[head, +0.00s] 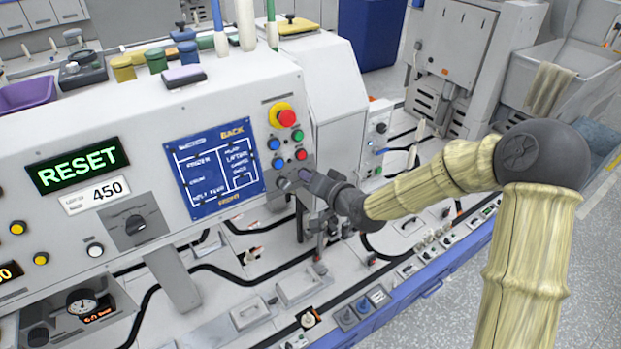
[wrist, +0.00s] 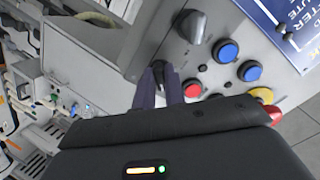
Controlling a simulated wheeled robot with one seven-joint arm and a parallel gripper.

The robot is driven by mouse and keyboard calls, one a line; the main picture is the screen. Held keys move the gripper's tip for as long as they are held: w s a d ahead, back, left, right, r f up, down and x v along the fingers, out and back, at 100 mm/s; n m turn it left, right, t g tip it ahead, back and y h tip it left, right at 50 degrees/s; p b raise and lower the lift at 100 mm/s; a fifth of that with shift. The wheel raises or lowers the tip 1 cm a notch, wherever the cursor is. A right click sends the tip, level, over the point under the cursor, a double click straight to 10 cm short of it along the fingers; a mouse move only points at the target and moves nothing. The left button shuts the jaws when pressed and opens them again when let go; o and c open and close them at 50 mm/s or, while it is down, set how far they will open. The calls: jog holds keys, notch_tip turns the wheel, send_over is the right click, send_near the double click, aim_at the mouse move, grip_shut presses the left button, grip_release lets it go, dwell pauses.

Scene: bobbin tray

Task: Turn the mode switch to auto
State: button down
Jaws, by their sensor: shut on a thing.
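My gripper (head: 308,179) is at the lower right of the grey control panel. In the wrist view my gripper (wrist: 159,80) has its two fingers shut on a small dark knob (wrist: 158,68), which I take to be the mode switch. The fingers cover most of the knob, so its pointer and any label are hidden, and I cannot tell its setting. A larger grey knob (wrist: 191,26) sits beside it on the panel, apart from the fingers; it also shows in the head view (head: 284,185).
A red and yellow emergency stop (head: 283,116), a red button (head: 301,154) and blue buttons (head: 277,163) sit close above my gripper. A blue screen (head: 214,168) is to the left. Another dark rotary knob (head: 136,224) is further left, by a RESET display (head: 79,165).

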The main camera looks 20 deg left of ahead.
jog(key=c, duration=1.5)
grip_release()
jog(key=shift+o, duration=0.2)
jog(key=b+v, duration=0.1)
jog(key=v, duration=1.6)
jog(key=shift+d, duration=0.2)
